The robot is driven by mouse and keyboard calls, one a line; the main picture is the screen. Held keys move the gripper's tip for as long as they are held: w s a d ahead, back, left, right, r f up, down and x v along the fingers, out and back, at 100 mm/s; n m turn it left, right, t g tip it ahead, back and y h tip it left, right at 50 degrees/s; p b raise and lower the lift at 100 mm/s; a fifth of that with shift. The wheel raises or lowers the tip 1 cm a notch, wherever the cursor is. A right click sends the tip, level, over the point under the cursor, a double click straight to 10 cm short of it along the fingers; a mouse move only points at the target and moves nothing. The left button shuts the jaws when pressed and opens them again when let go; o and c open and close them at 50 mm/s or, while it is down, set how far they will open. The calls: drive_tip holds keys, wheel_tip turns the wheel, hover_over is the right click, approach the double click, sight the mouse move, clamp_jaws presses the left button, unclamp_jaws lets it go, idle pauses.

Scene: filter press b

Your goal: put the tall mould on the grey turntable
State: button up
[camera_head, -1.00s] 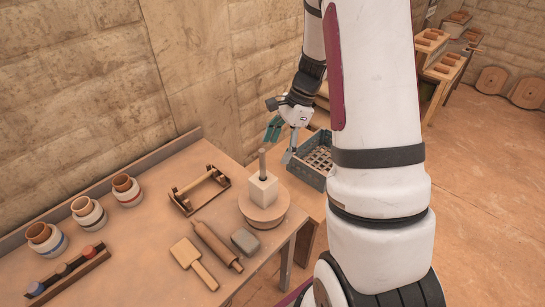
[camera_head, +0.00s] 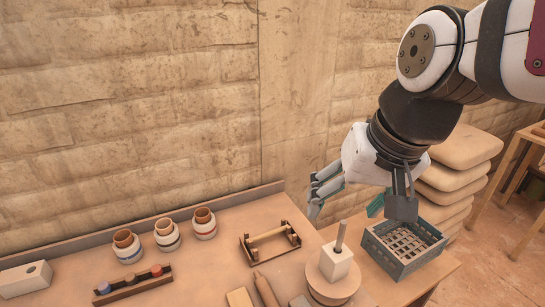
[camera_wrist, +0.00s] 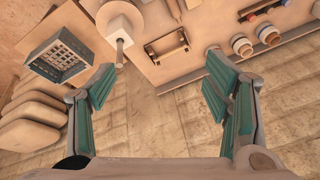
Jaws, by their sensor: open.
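A pale square block with an upright rod, apparently the tall mould (camera_head: 337,266), stands upright on a round disc, apparently the turntable (camera_head: 334,294). The disc looks tan in this light rather than clearly grey. In the wrist view the mould (camera_wrist: 118,30) and the turntable (camera_wrist: 104,10) show at the upper left. My gripper (camera_head: 345,205) is open and empty, above the table and apart from the mould. In the wrist view its teal-padded fingers are spread wide (camera_wrist: 160,75), with nothing between them.
A grey crate (camera_head: 405,262) stands right of the turntable. A wooden frame with a bar (camera_head: 270,243) lies left of it, and a rolling pin (camera_head: 266,290) in front. Three jars (camera_head: 166,235) stand further left. A wall closes the back; stacked sacks (camera_head: 458,165) stand right.

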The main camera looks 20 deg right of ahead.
drive_tip(key=s+n, duration=0.1)
drive_tip(key=s+r+n+t, duration=0.1)
drive_tip(key=s+a+n, duration=0.1)
drive_tip(key=s, duration=0.1)
drive_tip(key=shift+r+h, duration=0.15)
drive_tip(key=shift+h, duration=0.25)
idle(1.0)
